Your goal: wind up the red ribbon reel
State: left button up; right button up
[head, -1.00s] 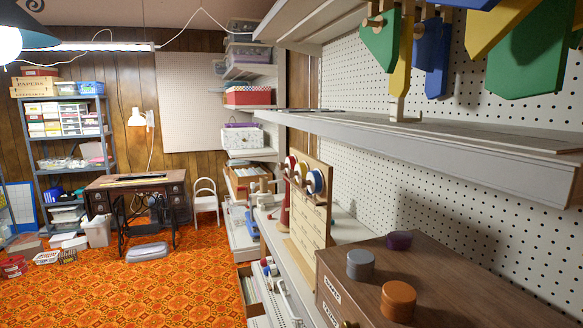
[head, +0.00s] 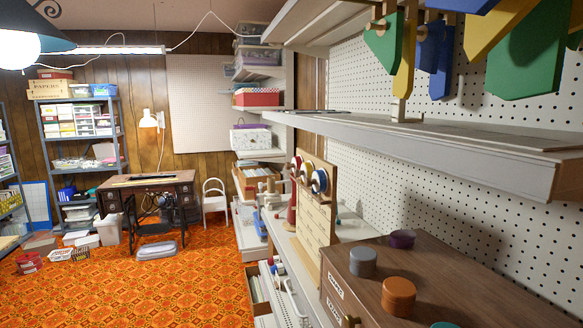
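Three ribbon reels are mounted in a row on an upright wooden board (head: 318,222) on the right-hand counter. The red reel (head: 296,166) is the farthest, at the left end of the row. A yellowish reel (head: 306,173) is in the middle and a blue reel (head: 320,181) is nearest. They are small and partly overlap, so I cannot tell how much ribbon hangs loose. Neither of my grippers shows in the head view.
A brown wooden cabinet (head: 450,290) with grey, orange, purple and teal round pieces on top stands at the near right. A long white shelf (head: 450,140) juts out above the counter. Orange patterned floor (head: 150,290) is open at left, before a treadle sewing table (head: 150,181).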

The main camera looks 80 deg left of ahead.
aim_at(296, 162)
jog(key=z, duration=0.1)
jog(key=k, duration=0.5)
jog(key=u, duration=1.1)
